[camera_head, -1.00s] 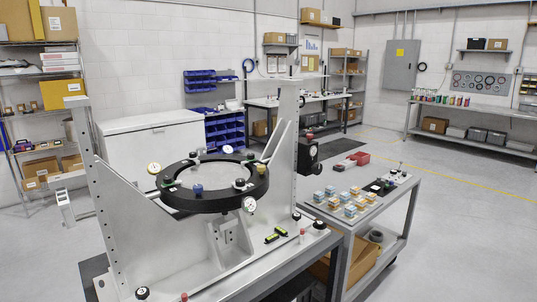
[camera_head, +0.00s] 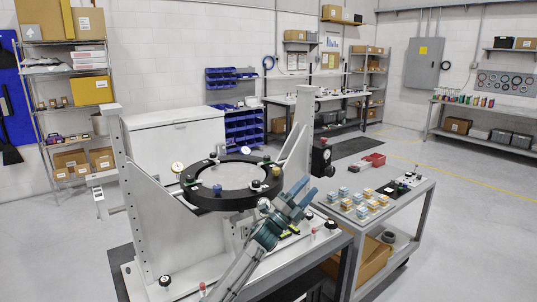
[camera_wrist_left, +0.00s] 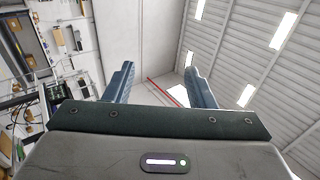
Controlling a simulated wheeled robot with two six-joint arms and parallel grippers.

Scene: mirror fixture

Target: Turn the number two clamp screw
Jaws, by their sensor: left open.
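The mirror fixture has a black ring (camera_head: 205,201) around a pale round disc, set in a light grey frame (camera_head: 150,215). Several small knobs sit around the ring, among them a blue knob (camera_head: 217,190) at the front and a dark knob (camera_head: 256,185) at the front right. I cannot read any numbers, so I cannot tell which is the number two clamp screw. My left gripper (camera_head: 306,190) is open and empty in front of the fixture's right side, fingers pointing up and right. In the left wrist view its fingers (camera_wrist_left: 160,70) are apart, facing wall and ceiling. My right gripper is not visible.
A black knob with a white top (camera_head: 165,281) stands at the front left of the fixture's base, another (camera_head: 331,226) at the right. A side cart (camera_head: 400,222) with several small boxes (camera_head: 362,201) stands to the right. Open floor lies beyond it.

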